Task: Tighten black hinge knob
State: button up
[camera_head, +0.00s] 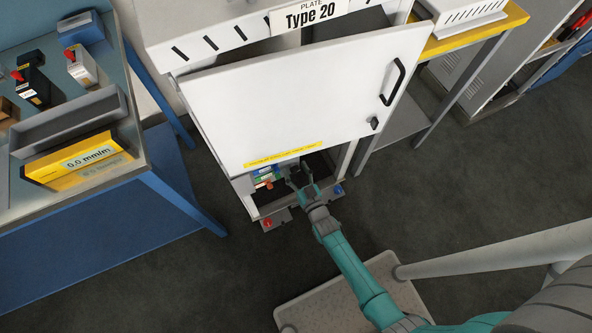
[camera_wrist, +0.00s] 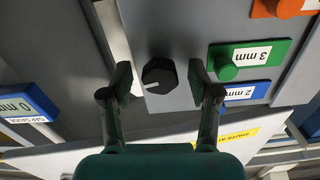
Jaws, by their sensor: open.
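In the head view my gripper (camera_head: 301,177) reaches in under the lower edge of the white door (camera_head: 290,90). The knob cannot be made out there.
A green 3 mm block (camera_wrist: 248,58), a blue 2 mm block (camera_wrist: 247,92) and an orange one (camera_wrist: 284,7) sit right of the knob. A blue 0 mm block (camera_wrist: 28,103) is at left. A blue-legged table (camera_head: 160,190) stands left in the head view. Open floor (camera_head: 470,190) lies right.

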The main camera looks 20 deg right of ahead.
jog(key=c, duration=1.2)
jog(key=shift+o, duration=0.2)
jog(key=shift+m, duration=0.3)
jog(key=m, duration=0.4)
jog(key=shift+m, duration=0.3)
jog(key=m, duration=0.4)
jog(key=shift+d+m, duration=0.1)
jog(key=shift+m, duration=0.2)
jog(key=m, duration=0.5)
jog(key=shift+m, duration=2.6)
jog(key=shift+f, duration=0.1)
